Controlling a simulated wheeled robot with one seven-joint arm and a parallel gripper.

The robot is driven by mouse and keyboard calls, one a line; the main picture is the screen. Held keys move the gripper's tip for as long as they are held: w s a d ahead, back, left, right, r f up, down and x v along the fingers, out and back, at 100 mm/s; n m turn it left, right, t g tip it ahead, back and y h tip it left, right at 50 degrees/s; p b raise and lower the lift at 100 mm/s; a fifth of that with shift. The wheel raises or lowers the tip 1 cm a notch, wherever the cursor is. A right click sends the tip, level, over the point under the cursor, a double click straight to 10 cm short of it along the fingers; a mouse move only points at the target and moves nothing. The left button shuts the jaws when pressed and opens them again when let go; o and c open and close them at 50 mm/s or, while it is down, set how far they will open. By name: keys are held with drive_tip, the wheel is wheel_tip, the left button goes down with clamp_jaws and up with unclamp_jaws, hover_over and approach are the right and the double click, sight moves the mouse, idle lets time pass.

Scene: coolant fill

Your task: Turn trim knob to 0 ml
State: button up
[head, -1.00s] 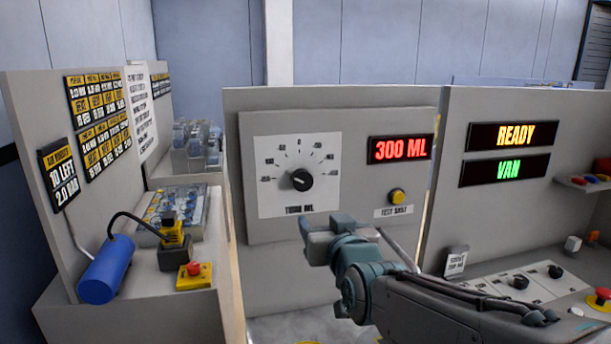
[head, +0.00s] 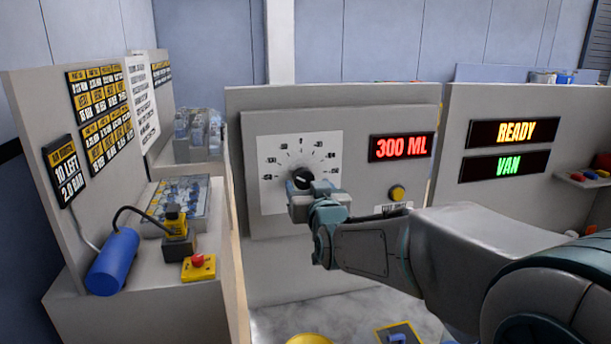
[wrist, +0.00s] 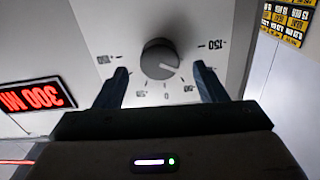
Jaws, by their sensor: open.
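The black trim knob (head: 302,178) sits on a white dial plate (head: 330,148) with a ring of printed marks. In the head view my gripper (head: 312,188) is in front of the dial and hides the knob's lower part. In the wrist view the knob (wrist: 160,60) lies beyond and between my two open fingers (wrist: 160,80), with a clear gap on each side. Its pale pointer line is turned off the 0 mark, toward the negative side. The red display (head: 401,147) reads 300 ML.
A yellow test button (head: 397,193) sits right of the dial. A blue cylinder (head: 113,261) and a red-and-yellow button box (head: 198,266) stand on the left bench. A panel at right shows READY (head: 502,133) and VAN.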

sight(305, 181)
drive_tip(key=shift+p+x, duration=0.55)
drive_tip(key=shift+x, duration=1.45)
drive_tip(key=c, duration=1)
